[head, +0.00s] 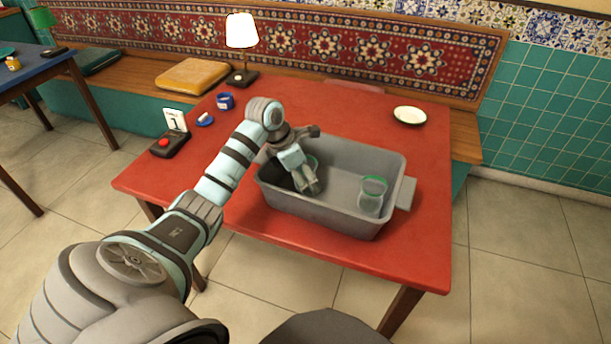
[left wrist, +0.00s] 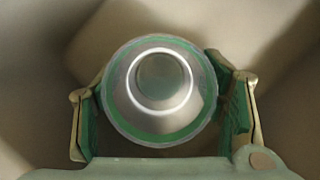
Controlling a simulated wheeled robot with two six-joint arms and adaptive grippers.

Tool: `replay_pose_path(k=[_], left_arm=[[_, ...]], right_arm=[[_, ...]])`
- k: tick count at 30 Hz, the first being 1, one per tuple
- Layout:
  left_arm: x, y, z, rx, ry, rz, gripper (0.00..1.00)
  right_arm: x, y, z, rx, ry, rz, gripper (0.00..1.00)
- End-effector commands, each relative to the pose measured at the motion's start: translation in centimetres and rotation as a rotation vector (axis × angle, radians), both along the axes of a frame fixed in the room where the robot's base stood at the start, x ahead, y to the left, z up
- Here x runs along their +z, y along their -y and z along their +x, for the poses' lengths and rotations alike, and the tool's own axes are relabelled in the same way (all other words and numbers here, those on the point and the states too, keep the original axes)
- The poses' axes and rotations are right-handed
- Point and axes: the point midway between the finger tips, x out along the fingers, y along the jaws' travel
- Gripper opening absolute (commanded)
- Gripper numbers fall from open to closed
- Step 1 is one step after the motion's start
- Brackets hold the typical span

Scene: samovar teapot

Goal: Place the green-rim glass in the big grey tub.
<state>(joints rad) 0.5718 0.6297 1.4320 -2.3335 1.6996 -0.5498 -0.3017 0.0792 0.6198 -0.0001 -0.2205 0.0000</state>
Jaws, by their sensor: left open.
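The big grey tub (head: 335,215) sits on the red table. One green-rim glass (head: 371,194) stands upright inside its right part. My left gripper (head: 309,188) reaches down into the left part of the tub. A bit of green rim (head: 313,161) shows just behind that gripper. In the left wrist view a green-rim glass (left wrist: 160,88) is seen end-on between the two fingers of my open left gripper (left wrist: 162,105). Whether the fingers touch it is hard to tell. The gripper hides most of this glass in the head view. My right gripper is not in view.
A lit lamp (head: 242,35), a blue mug (head: 225,101), a small blue dish (head: 205,119) and a table-number stand (head: 174,122) are at the table's back left. The red table (head: 425,240) is clear right of the tub.

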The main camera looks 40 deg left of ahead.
Motion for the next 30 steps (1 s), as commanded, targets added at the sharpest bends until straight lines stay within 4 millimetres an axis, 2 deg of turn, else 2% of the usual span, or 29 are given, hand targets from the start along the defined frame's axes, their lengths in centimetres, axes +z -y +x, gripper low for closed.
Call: replay_pose_path(k=[5, 12, 15, 18, 30], left_arm=[[1.6, -0.3, -0.3, 0.0, 0.001, 0.002, 0.65], [7.7, -1.6, -2.5, 0.0, 0.001, 0.004, 0.65], [9.8, -2.0, -3.3, 0.0, 0.001, 0.003, 0.65], [11.1, -2.2, -3.8, 0.001, 0.002, 0.001, 0.65], [11.4, -2.3, -4.0, 0.0, 0.0, 0.0, 0.65]], right_arm=[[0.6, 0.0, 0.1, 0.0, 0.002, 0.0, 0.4], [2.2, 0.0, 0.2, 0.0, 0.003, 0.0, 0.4], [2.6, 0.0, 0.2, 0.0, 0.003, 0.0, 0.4], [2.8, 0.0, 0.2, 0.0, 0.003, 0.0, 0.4], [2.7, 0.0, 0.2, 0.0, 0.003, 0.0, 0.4]])
